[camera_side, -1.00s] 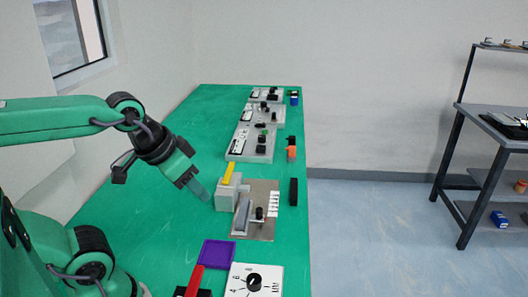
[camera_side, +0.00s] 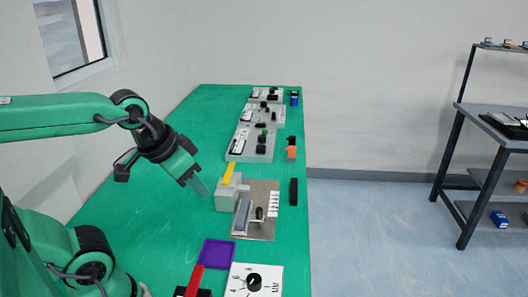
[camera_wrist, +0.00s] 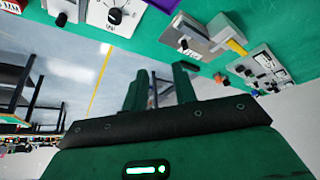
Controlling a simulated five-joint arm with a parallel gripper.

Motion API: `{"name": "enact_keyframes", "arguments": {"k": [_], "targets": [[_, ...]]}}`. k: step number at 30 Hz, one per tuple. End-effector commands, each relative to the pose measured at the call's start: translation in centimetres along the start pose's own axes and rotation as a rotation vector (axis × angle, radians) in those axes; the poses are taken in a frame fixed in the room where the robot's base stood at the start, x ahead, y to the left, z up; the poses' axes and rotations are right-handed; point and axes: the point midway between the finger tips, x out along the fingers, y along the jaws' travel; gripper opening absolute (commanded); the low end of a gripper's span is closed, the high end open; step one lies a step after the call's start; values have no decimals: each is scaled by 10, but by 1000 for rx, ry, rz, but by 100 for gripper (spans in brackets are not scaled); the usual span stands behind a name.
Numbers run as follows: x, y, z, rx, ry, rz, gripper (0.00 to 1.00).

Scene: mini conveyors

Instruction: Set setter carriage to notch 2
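The setter is a flat grey-brown plate (camera_side: 262,230) with a light grey block (camera_side: 229,193) at its left and a white marked scale (camera_side: 273,204) at its right. A small black knob (camera_side: 259,213), which looks like the carriage, stands on the plate beside the scale; the notch numbers are too small to read. The setter plate also shows at the top of the wrist view (camera_wrist: 196,44). My gripper (camera_side: 203,190) is above the green table, left of the block and apart from the setter. In the wrist view its two fingers (camera_wrist: 160,90) are apart with nothing between them.
A purple tray (camera_side: 217,253), a red bar (camera_side: 195,281) and a white dial panel (camera_side: 253,281) are in front. Several grey control panels (camera_side: 248,145) line the back. The green table (camera_side: 150,225) is clear at left.

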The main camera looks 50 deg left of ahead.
Motion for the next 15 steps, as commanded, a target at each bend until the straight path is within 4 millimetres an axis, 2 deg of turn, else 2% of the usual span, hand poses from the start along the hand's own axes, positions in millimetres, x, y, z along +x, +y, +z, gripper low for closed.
{"name": "enact_keyframes", "arguments": {"k": [7, 15], "targets": [[11, -4, -22, -38, -53, -9, 28], [36, -13, -54, -101, -135, -23, 28]]}}
